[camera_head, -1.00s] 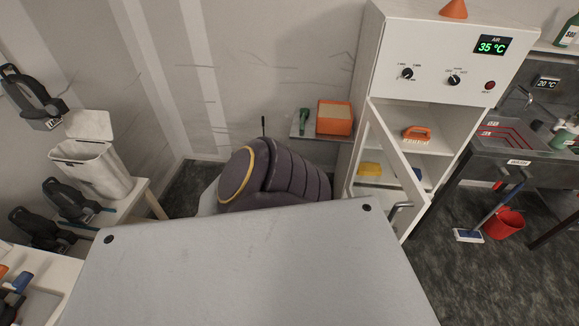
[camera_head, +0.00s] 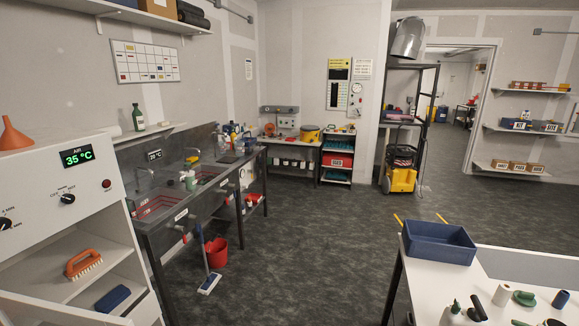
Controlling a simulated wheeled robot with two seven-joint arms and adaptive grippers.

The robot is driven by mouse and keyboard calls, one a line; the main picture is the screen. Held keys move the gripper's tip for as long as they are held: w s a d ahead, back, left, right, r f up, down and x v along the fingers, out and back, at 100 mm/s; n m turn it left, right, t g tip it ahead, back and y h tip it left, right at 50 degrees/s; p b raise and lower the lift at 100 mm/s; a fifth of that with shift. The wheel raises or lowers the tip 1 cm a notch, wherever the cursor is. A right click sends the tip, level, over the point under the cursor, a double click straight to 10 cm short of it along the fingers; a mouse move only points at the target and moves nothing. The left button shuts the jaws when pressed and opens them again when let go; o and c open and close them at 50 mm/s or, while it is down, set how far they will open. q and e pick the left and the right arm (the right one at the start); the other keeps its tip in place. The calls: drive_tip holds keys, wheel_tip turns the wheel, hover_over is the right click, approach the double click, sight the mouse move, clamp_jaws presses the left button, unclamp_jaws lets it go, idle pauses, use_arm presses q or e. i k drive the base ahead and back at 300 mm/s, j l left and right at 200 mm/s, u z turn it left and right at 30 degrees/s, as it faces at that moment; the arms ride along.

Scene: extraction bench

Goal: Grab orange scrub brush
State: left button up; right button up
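The orange scrub brush (camera_head: 83,264) has an orange handle and pale bristles. It lies on the upper shelf of the open white cabinet (camera_head: 62,170) at the left of the head view, below the panel reading 35 °C. A dark blue brush or block (camera_head: 113,299) lies on the shelf below it. Neither of my grippers shows in the head view.
A dark sink bench (camera_head: 165,205) stands right of the cabinet, with a red bucket (camera_head: 216,252) and a blue-white floor brush (camera_head: 209,284) on the floor. A white table with a blue tray (camera_head: 438,243) is at the lower right. The middle floor is clear.

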sight(78, 269)
drive_tip(key=u, duration=1.85)
drive_tip(key=i+l, duration=0.45)
drive_tip(key=l, duration=0.3)
drive_tip(key=i+l, duration=0.45)
drive_tip(key=l, duration=0.3)
drive_tip(key=i+l+u, duration=0.1)
drive_tip(key=i+l, duration=0.15)
drive_tip(key=l, duration=0.1)
